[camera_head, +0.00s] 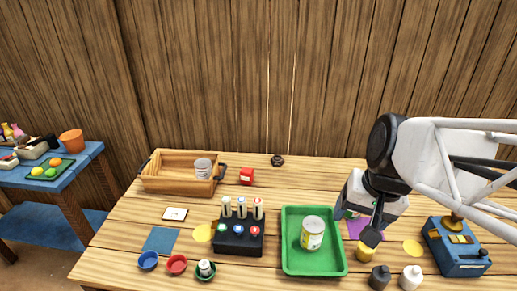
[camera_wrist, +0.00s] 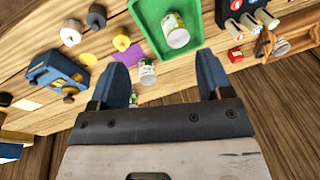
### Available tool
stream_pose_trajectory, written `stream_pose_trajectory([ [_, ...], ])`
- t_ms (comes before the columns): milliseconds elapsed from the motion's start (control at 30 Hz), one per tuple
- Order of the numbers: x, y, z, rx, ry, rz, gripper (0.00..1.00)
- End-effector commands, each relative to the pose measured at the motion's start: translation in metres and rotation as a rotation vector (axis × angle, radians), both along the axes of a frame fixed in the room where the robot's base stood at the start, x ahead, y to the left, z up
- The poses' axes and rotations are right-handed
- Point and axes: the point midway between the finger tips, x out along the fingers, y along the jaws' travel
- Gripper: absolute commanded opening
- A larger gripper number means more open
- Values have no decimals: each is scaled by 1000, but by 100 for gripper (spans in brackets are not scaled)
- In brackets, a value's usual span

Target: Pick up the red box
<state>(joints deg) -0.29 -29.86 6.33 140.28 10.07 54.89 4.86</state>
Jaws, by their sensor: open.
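The red box (camera_head: 246,176) is a small red block with a pale label. In the head view it stands on the table at the back, just right of the wooden crate (camera_head: 178,158). My gripper (camera_head: 372,230) is at the right of the table, over the area right of the green tray, well apart from the red box. In the wrist view its two blue fingers (camera_wrist: 165,78) are spread apart with nothing held between them.
The green tray (camera_head: 288,262) holds a can (camera_head: 312,232). A black stand (camera_head: 238,246) with several small items stands left of it. A blue device (camera_head: 456,248) and bottles (camera_head: 411,278) are at the right. A small dark object (camera_head: 277,160) lies behind the red box.

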Motion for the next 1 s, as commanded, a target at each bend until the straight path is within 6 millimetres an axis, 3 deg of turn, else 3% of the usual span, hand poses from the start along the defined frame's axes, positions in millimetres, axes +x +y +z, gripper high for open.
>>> stream_pose_trajectory([
  [567,113,64,-25,330,218,-284,72],
  [1000,203,111,-61,553,401,-522,72],
])
